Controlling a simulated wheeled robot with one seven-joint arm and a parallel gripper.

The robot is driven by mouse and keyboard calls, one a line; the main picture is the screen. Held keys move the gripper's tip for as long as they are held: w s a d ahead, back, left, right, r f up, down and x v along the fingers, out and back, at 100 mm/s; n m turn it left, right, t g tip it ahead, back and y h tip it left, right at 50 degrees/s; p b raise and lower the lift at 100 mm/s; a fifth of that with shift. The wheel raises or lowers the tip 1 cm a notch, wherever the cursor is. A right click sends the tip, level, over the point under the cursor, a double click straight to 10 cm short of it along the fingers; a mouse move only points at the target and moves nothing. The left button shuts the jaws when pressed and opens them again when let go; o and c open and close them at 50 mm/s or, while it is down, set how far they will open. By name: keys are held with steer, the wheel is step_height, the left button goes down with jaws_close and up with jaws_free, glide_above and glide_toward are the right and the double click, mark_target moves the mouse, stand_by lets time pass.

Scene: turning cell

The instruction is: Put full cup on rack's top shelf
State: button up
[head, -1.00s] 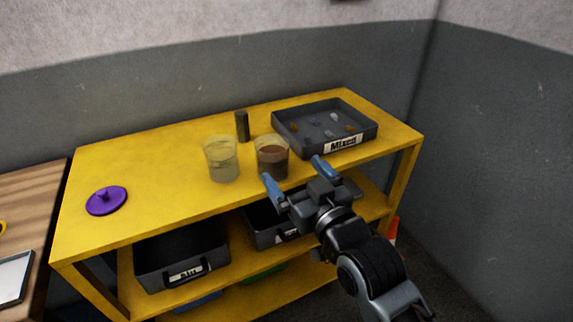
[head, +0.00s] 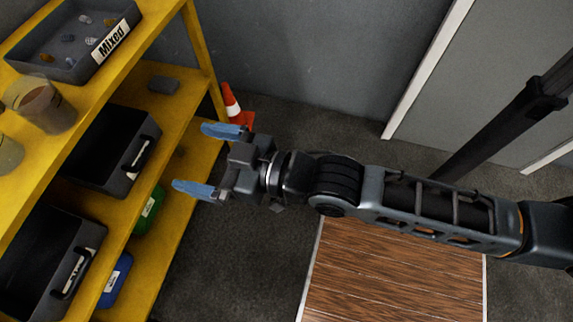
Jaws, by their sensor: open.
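The full cup (head: 46,108), a clear cup with brown contents, stands on the top shelf of the yellow rack (head: 152,35), near its front edge. A second clear cup (head: 8,152) is cut by the left picture edge. It held pale contents in the earlier view. My gripper (head: 190,160) is open and empty. It is in front of the rack, to the right of the full cup and apart from it, with its blue fingertips pointing left.
A dark tray marked Mixed (head: 62,66) holds several small parts on the top shelf. Black bins (head: 110,150) stand on the shelf below, green (head: 149,212) and blue (head: 115,282) bins lower down. An orange cone (head: 232,105) stands past the rack's end. Grey floor (head: 240,260) is free.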

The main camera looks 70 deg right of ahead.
steer(key=s+r+g, duration=0.1)
steer(key=s, duration=0.8)
steer(key=s+r, duration=0.2)
steer(key=s, duration=0.8)
steer(key=shift+s+d+r+g, duration=0.15)
steer(key=shift+r+g, duration=0.1)
steer(key=shift+g, duration=0.15)
